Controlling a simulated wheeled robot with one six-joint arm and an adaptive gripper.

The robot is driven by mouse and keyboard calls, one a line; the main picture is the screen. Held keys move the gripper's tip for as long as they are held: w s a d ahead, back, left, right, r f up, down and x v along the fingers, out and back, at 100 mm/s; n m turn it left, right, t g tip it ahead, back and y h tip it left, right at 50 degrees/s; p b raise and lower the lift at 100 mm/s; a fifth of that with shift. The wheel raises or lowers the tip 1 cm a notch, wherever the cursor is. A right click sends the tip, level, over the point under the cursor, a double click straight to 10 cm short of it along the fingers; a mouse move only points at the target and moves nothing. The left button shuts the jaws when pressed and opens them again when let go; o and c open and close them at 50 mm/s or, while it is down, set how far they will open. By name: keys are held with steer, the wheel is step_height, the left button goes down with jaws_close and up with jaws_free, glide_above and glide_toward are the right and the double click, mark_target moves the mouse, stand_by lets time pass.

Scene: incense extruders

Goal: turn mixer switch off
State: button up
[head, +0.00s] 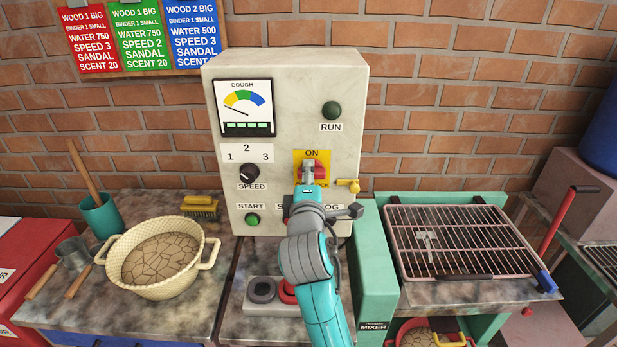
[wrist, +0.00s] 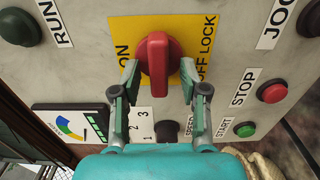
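The mixer switch is a red rotary knob (head: 318,170) on a yellow plate (head: 299,157) on the front of the pale control box (head: 290,100). It also shows in the wrist view (wrist: 157,68), its handle upright in that picture, between ON at left and OFF LOCK at right. My gripper (head: 311,176) is in front of the knob and hides part of it in the head view. In the wrist view my gripper (wrist: 159,78) is open, with one finger on each side of the knob. Small gaps seem to show; contact is unclear.
The box also bears a speed dial (head: 249,173), a green start button (head: 252,220) and a dough gauge (head: 243,108). A yellow part (head: 347,186) juts out right of the switch. A pot (head: 160,255) stands left, a wire rack (head: 460,240) right.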

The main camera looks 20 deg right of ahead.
steer(key=v, duration=1.2)
stand_by(0.3)
steer(key=s+d+f+m+g+y, duration=0.1)
steer(key=s+f+m+y, duration=0.15)
steer(key=s+f, duration=0.7)
steer(key=s+d+f+m+y, duration=0.1)
steer(key=s+f+y, duration=0.2)
steer(key=s+f, duration=0.65)
steer(key=s+d+f+m, duration=0.1)
steer(key=s+m, duration=0.4)
steer(key=s, duration=0.6)
steer(key=s+d+f+m+g, duration=0.1)
steer(key=s+f+m, duration=0.3)
steer(key=s, duration=0.8)
steer(key=shift+s+d+f+m, duration=0.15)
steer(key=shift+s+m, duration=0.15)
steer(key=shift+m, duration=0.75)
